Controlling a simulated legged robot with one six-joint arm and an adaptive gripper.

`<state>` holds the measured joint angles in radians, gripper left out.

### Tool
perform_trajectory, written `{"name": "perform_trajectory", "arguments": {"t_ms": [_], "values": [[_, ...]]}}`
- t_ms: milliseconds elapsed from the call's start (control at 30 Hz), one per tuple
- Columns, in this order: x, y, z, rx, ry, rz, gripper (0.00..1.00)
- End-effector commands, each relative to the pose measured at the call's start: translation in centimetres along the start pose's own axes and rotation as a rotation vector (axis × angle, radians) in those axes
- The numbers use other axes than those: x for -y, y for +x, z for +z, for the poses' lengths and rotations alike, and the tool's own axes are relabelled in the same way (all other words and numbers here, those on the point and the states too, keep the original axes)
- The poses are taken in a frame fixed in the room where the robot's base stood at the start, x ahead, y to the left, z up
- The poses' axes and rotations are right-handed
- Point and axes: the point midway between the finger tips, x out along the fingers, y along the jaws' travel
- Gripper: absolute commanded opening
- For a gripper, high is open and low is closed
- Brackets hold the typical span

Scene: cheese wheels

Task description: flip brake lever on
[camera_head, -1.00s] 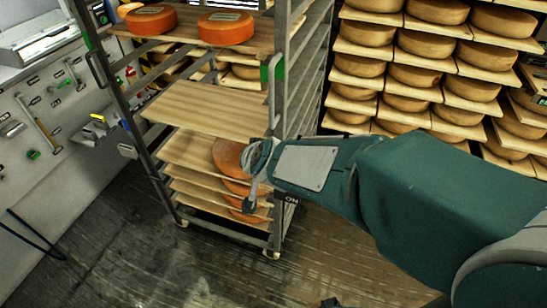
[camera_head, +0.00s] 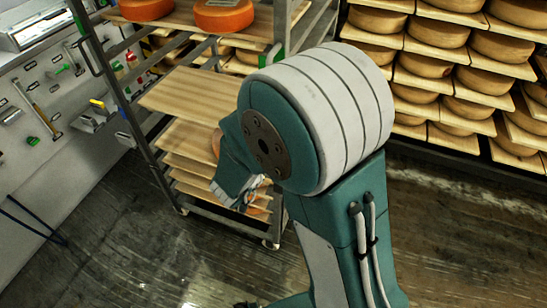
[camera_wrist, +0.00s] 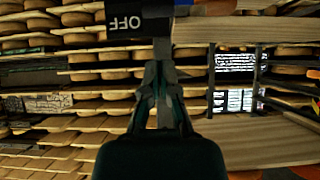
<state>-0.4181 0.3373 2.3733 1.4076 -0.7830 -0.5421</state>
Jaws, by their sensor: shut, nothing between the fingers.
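In the wrist view, my gripper (camera_wrist: 160,75) points up the picture, with its fingertips close to a black block marked OFF (camera_wrist: 124,20), the letters upside down.
The rack bears bare wooden boards (camera_head: 190,95) and orange cheese wheels (camera_head: 223,14) on top. Shelves of cheese wheels (camera_head: 425,65) stand behind on the right. A tool wall (camera_head: 45,125) is at the left. The floor (camera_head: 130,260) in front of the rack is clear.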

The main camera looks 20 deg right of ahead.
Motion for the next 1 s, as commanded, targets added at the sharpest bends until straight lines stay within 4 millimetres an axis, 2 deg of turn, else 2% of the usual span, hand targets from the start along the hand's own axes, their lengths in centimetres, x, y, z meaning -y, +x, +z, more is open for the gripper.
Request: {"name": "perform_trajectory", "arguments": {"t_ms": [133,233,500,700,1000], "values": [[-0.1,0.3,0.0,0.001,0.002,0.0,0.0],[-0.1,1.4,-0.1,0.001,0.003,0.001,0.0],[-0.1,6.3,0.0,0.002,0.002,0.003,0.0],[0.0,9.1,0.0,0.001,0.002,0.0,0.0],[0.0,10.0,0.0,0.0,0.001,-0.003,0.0]]}}
